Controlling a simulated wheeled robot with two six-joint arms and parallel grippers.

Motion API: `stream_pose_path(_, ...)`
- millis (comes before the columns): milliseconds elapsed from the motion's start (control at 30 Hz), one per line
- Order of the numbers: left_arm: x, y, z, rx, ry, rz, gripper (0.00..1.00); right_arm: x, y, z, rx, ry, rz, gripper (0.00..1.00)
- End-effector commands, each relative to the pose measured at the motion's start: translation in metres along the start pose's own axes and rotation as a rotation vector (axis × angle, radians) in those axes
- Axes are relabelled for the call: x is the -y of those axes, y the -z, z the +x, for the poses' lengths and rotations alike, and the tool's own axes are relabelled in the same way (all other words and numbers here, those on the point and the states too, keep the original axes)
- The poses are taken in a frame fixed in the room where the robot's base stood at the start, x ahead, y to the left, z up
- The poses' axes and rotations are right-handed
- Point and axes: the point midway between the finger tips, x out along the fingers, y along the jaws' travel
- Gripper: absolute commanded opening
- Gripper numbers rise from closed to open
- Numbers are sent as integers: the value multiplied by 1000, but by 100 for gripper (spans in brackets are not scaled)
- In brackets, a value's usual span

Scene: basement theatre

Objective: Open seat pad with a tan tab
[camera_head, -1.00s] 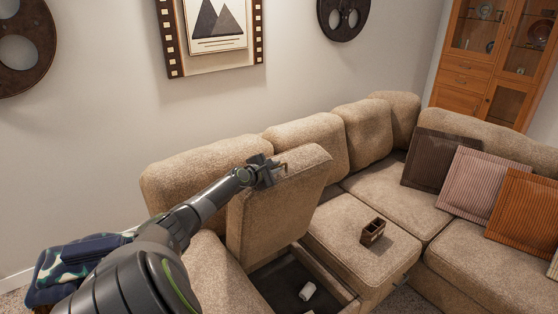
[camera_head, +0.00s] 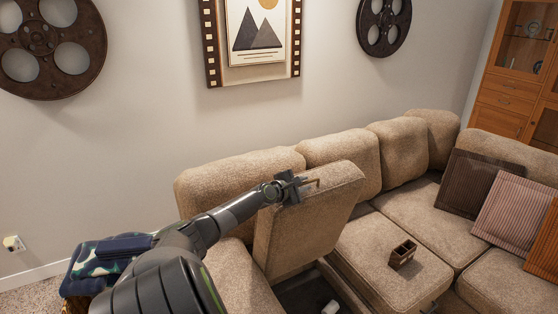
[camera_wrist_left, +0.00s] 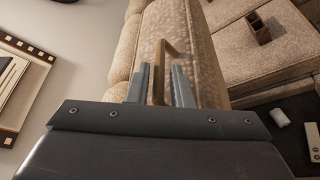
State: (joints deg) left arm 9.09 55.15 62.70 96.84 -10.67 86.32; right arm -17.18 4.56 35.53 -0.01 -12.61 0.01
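The seat pad (camera_head: 308,228) of the beige sofa stands raised on edge, leaning back towards the backrest, with the storage space (camera_head: 303,297) below it uncovered. Its tan tab (camera_head: 313,183) is a thin loop at the pad's top edge. It also shows in the left wrist view (camera_wrist_left: 159,72), between the two grey fingers. My left gripper (camera_wrist_left: 162,85) is at the tab, fingers apart, with narrow gaps visible on both sides of it. In the head view my left gripper (camera_head: 291,188) is at the pad's top edge. My right gripper is out of view.
A small brown box (camera_head: 402,254) sits on the neighbouring seat. A white roll-like object (camera_wrist_left: 279,117) and a pale remote-like object (camera_wrist_left: 313,143) lie in the storage space. Folded blue cloth (camera_head: 110,252) is at the left. Striped cushions (camera_head: 466,182) lie at the right.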

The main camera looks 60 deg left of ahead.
Motion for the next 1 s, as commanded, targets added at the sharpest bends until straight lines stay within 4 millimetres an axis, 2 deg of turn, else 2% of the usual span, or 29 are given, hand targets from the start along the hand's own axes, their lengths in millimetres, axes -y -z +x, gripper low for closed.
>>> stream_pose_path(100,-3,-2,-21,-2,2,4,20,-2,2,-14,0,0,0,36)
stream_pose_path(567,-2,-1,-95,-3,4,2,20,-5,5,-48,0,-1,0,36)
stream_pose_path(800,-1,1,-129,-2,3,2,20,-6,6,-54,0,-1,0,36)
stream_pose_path(1000,-1,1,-145,-2,0,0,20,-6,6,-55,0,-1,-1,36)
